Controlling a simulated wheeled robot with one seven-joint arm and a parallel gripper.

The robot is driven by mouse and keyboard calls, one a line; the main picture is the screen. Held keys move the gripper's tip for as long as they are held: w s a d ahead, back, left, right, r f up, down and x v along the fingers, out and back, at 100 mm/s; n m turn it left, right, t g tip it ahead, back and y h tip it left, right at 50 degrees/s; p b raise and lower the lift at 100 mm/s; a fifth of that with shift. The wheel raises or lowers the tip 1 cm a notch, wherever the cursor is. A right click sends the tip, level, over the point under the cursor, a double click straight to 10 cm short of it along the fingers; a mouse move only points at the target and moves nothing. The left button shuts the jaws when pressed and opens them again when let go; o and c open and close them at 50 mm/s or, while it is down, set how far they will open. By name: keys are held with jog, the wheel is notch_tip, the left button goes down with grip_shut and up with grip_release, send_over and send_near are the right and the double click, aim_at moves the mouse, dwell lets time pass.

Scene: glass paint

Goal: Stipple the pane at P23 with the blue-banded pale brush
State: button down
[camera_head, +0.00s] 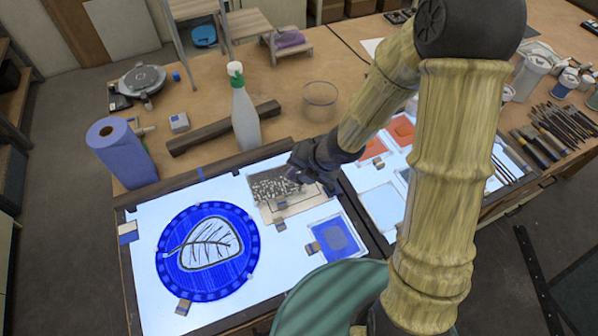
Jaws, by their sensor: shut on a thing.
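My gripper (302,176) is dark and sits low over the right edge of a grey, speckled pane (272,187) on the lit table. It is shut, but its fingers are dark and small, so the brush is mostly hidden and I cannot make out a blue band. I cannot tell whether bristles touch the pane. A round blue pane with a leaf drawing (207,250) lies to the left. A small pane with a blue square (336,241) lies below my gripper. No P23 label is readable.
A clear glass bowl (320,100) is behind my gripper. Several brushes (565,122) lie at right. My arm hides the middle right.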

jog(key=shift+a, duration=0.15)
jog(key=a+b, duration=0.1)
jog(key=a, duration=0.6)
jog(key=shift+w+a+b, duration=0.2)
jog(key=shift+w+b, duration=0.1)
jog(key=shift+w, duration=0.1)
jog(key=shift+f, duration=0.15)
dwell(0.3)
jog(key=shift+f+b, duration=0.7)
jog(key=shift+b, duration=0.15)
jog(key=shift+f, duration=0.3)
dwell(1.1)
jog(key=shift+r, duration=0.15)
